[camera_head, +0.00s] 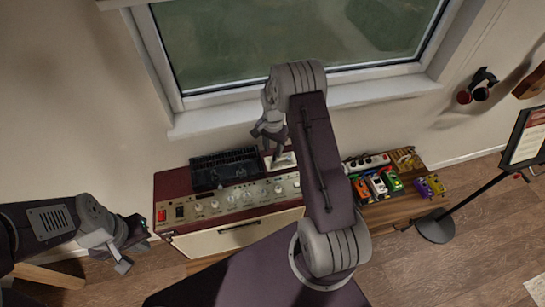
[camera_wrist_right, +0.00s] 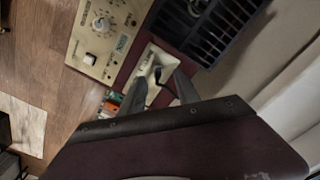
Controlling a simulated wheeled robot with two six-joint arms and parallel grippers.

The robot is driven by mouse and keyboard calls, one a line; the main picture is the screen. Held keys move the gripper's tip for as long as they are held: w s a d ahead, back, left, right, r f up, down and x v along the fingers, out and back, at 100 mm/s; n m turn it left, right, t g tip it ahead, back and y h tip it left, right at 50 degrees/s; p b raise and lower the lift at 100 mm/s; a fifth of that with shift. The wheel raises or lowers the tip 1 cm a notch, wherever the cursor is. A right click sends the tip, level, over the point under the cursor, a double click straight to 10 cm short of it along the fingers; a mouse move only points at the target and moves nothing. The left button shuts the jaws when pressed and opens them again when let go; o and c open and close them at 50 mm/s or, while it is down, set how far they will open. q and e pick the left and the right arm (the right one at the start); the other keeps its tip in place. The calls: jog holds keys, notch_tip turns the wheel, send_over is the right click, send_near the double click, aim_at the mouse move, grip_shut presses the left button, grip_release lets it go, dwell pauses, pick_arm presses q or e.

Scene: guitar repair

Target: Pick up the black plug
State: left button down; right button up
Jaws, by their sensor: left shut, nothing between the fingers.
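The black plug (camera_wrist_right: 158,73) is a small dark piece on a white dish (camera_wrist_right: 153,58) on top of the amplifier. In the right wrist view it lies between the tips of my right gripper (camera_wrist_right: 160,90). The fingers stand apart on either side of it, with no clear contact. In the head view my right gripper (camera_head: 273,145) points down over the white dish (camera_head: 283,161), and the plug cannot be made out there. My left gripper (camera_head: 126,258) is shut and empty, low at the left of the amplifier.
The maroon amplifier (camera_head: 225,200) carries a black slotted tray (camera_head: 224,168) beside the dish. A wooden bench (camera_head: 395,210) to the right holds several toy cars (camera_head: 377,184) and a white power strip (camera_head: 367,163). A music stand (camera_head: 480,193) is at far right. The window sill (camera_head: 215,121) is behind.

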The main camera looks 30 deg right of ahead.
aim_at(274, 156)
jog(key=shift+s+d+f+p, duration=0.1)
jog(key=shift+s+f+p, duration=0.1)
jog(key=shift+f, duration=0.4)
jog(key=shift+s+d+f+p, duration=0.1)
jog(key=shift+f+p, duration=0.05)
jog(key=shift+f, duration=0.45)
jog(key=shift+w+d+f, duration=0.15)
jog(key=shift+d+f, duration=0.05)
jog(key=shift+f, duration=0.2)
jog(key=shift+a+r, duration=0.1)
jog(key=shift+a, duration=0.15)
grip_shut()
jog(key=shift+d, duration=0.15)
